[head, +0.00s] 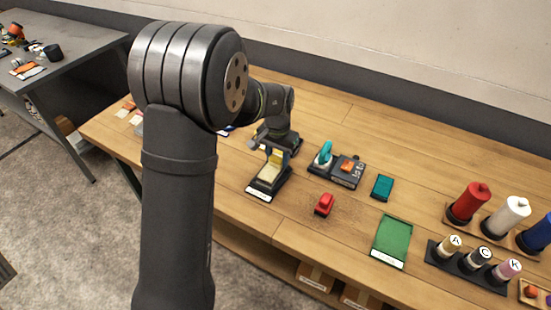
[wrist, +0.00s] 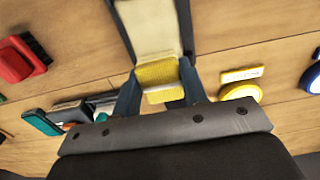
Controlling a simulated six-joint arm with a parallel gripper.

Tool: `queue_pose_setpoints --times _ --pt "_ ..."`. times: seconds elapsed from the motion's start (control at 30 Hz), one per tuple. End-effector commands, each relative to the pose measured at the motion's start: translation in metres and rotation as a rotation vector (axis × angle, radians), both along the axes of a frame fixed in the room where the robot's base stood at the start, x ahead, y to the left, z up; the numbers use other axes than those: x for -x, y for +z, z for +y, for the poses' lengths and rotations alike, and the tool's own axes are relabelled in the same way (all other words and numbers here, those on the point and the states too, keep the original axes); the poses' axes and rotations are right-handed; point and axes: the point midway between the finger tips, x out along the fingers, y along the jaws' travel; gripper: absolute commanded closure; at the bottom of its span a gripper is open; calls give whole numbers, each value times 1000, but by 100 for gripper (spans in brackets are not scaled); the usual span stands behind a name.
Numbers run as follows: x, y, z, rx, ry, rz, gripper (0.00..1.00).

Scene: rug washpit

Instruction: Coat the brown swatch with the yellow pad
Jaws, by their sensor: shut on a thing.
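My gripper (head: 276,153) is shut on a yellow pad, low over the table. In the wrist view, the yellow pad (wrist: 156,73) sits between the two blue-grey fingers of my gripper (wrist: 160,92). Below it, a pale cream-tan swatch (head: 268,174) lies in a dark frame with a white label at its front. The swatch also shows in the wrist view (wrist: 150,28), running away from the pad. The pad overlaps its near end there; I cannot tell whether they touch. No clearly brown swatch shows. The frame's far end is hidden by my gripper.
A red block (head: 324,204), a dark tray (head: 346,172) with teal and orange pieces, and a teal block (head: 382,187) stand to the right. Farther right are a green swatch (head: 394,240), labelled bottles (head: 478,257) and large spools (head: 469,203). A yellow round item (wrist: 240,92) is nearby.

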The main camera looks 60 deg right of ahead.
Motion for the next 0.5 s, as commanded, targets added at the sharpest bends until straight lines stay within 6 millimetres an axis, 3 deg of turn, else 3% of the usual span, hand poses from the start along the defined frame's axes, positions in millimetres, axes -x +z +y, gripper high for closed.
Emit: queue_pose_setpoints --times 0.23,0.3,0.5 --pt "0 4 -18 0 0 0 79" --pt "0 20 -18 4 0 -1 79" --pt "0 37 -17 1 0 0 79"
